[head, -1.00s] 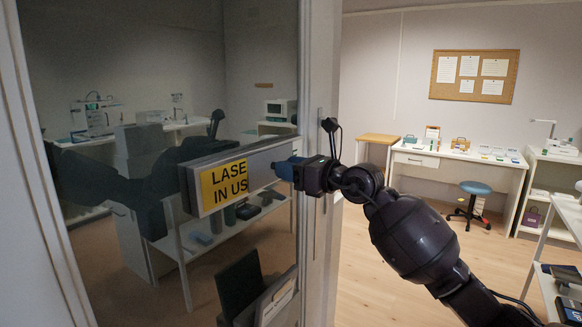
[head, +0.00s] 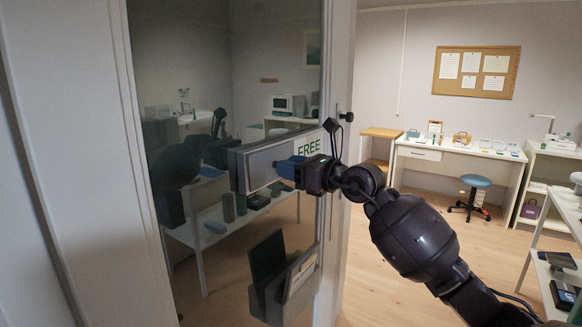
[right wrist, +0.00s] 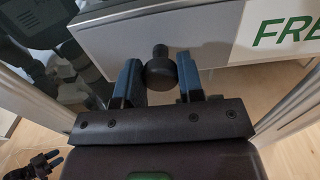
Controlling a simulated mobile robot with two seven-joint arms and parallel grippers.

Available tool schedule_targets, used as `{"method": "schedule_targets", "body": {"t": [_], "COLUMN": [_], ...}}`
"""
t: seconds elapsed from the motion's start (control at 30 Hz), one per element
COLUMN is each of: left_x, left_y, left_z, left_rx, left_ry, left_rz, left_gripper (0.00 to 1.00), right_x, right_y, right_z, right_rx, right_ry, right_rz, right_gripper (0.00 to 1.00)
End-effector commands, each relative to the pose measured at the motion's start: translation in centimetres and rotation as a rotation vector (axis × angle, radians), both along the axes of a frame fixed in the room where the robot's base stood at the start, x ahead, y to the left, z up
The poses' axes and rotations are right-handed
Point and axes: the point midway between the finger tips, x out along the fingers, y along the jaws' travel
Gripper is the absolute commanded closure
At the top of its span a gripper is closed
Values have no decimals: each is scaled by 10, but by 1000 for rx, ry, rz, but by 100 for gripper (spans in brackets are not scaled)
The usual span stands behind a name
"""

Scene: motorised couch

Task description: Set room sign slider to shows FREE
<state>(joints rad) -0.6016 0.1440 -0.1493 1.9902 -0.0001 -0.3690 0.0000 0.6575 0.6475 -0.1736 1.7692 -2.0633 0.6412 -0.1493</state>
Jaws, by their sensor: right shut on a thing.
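The room sign (head: 262,168) is a long panel on the glass by the door frame. Its plain slider plate (head: 264,165) covers the left part, and green FREE lettering (head: 308,147) shows at the right. No yellow field shows. In the right wrist view a dark round knob (right wrist: 160,73) stands out from the slider plate (right wrist: 125,45), and part of the FREE lettering (right wrist: 285,30) shows beside it. My right gripper (head: 290,168) is at the plate, its fingers (right wrist: 160,82) on either side of the knob, shut on it.
Glass with dark reflections lies behind the sign. A holder with folders (head: 290,280) hangs below it. The door frame (head: 342,150) is close by my right gripper. Beyond are a white desk (head: 450,160), a blue stool (head: 475,182) and open floor (head: 410,240).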

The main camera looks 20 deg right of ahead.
Motion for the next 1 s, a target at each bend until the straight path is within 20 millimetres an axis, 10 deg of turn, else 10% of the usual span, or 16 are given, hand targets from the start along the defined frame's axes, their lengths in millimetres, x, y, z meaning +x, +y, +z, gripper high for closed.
{"method": "schedule_targets", "body": {"t": [0.37,0.4,0.53,1.0], "left_x": [3,3,3,-1], "left_y": [-1,-1,-2,-1], "left_z": [1,1,1,-3], "left_rx": [-2,-2,-3,-3], "left_ry": [-5,-5,-6,3], "left_rz": [-1,-1,-1,1], "left_gripper": [57,57,57,57], "right_x": [-2,-2,-2,-12], "right_y": [4,4,4,-8], "right_z": [-2,-2,-2,-2], "right_rx": [0,1,1,0], "right_ry": [3,3,2,0], "right_rz": [9,9,8,3], "right_gripper": [100,62,42,40]}}
